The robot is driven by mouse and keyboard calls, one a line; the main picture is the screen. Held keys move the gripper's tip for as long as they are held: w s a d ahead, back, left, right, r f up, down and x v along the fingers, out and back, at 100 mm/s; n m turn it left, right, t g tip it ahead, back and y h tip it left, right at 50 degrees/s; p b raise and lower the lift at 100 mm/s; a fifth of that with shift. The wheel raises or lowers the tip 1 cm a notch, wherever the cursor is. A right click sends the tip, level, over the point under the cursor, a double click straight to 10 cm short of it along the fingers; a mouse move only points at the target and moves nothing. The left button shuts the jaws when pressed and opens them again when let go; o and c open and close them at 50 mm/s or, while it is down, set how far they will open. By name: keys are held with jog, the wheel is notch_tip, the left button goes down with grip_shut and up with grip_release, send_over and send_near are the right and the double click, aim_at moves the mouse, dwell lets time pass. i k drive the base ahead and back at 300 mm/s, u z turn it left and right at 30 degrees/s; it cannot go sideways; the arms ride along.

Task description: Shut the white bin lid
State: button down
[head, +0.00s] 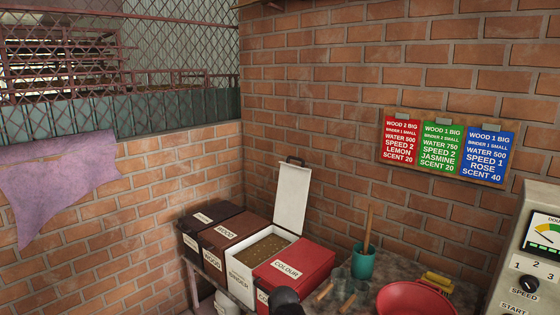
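The white bin (240,279), labelled BINDER, stands between a brown bin and a red bin near the wall corner. Its white lid (292,199) is open, standing nearly upright at the back with a dark handle (295,161) on its top edge. Brown granular material (265,249) shows inside the bin. My gripper cannot be made out in the head view. A dark rounded shape (286,297) at the bottom edge overlaps the red bin's front; I cannot tell what it is.
The dark WOOD bins (229,231) and the red COLOUR bin (306,259) have shut lids. To the right are a teal pot (362,262) with a wooden stick, small scoops, a yellow object (436,281), a red bowl (415,299) and a control machine (530,255). Brick walls stand behind.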

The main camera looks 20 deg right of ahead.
aim_at(293, 183)
jog(key=u, duration=0.3)
jog(key=k, duration=0.55)
jog(key=u, duration=0.7)
jog(key=k, duration=0.6)
jog(key=u, duration=0.25)
jog(key=i, duration=1.3)
jog(key=z, duration=0.95)
jog(key=i, duration=0.5)
jog(key=z, duration=0.75)
jog(key=i, duration=0.55)
jog(key=z, duration=0.25)
